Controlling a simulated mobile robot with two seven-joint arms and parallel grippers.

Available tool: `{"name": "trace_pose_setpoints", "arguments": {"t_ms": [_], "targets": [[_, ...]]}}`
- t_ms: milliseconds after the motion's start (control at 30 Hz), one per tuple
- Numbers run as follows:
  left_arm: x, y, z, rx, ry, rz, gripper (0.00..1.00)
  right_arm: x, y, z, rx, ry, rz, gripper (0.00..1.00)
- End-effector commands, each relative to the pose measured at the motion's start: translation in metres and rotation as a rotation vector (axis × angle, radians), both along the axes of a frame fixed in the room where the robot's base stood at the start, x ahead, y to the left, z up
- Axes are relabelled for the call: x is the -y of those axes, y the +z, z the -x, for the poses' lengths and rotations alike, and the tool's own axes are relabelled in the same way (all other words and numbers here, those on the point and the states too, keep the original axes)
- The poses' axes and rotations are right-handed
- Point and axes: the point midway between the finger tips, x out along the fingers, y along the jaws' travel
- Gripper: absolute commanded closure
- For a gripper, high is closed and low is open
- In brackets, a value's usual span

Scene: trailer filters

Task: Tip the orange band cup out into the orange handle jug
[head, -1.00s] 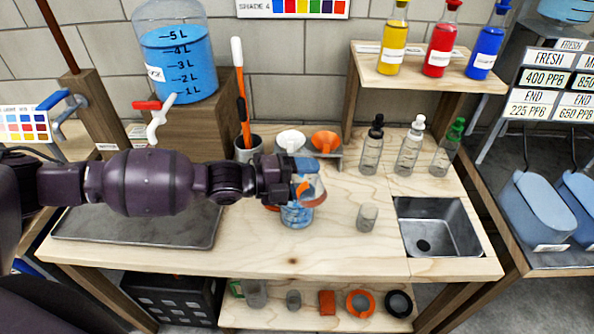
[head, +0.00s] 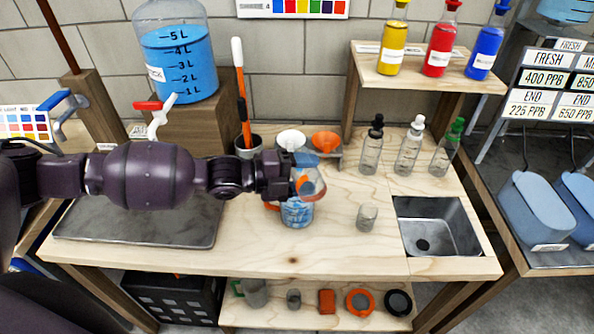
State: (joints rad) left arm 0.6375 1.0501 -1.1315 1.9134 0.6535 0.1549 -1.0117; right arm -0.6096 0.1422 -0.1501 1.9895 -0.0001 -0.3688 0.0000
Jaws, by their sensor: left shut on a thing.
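My left gripper (head: 284,178) is shut on the orange band cup (head: 313,188), a clear cup with an orange band. The cup is tilted, held just above the orange handle jug (head: 297,213). The jug stands upright on the wooden bench; it has blue in it or on its wall, and its orange handle points left. The cup and gripper hide part of the jug's mouth. I cannot tell whether liquid is running from the cup. My right gripper is not in view.
A small clear cup (head: 367,217) stands right of the jug, before the steel sink (head: 437,228). Several capped bottles (head: 408,153) stand behind. White and orange funnels (head: 326,140) sit behind the jug. A grey tray (head: 140,228) lies left under my arm.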

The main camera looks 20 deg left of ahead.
Motion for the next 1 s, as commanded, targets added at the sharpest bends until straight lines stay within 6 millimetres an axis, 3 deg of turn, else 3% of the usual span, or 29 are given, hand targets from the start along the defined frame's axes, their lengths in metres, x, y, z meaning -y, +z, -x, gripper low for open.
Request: {"name": "trace_pose_setpoints", "arguments": {"t_ms": [1000], "targets": [[-0.003,0.007,-0.005,-0.097,0.000,0.056,0.70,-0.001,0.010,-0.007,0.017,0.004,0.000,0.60]]}}
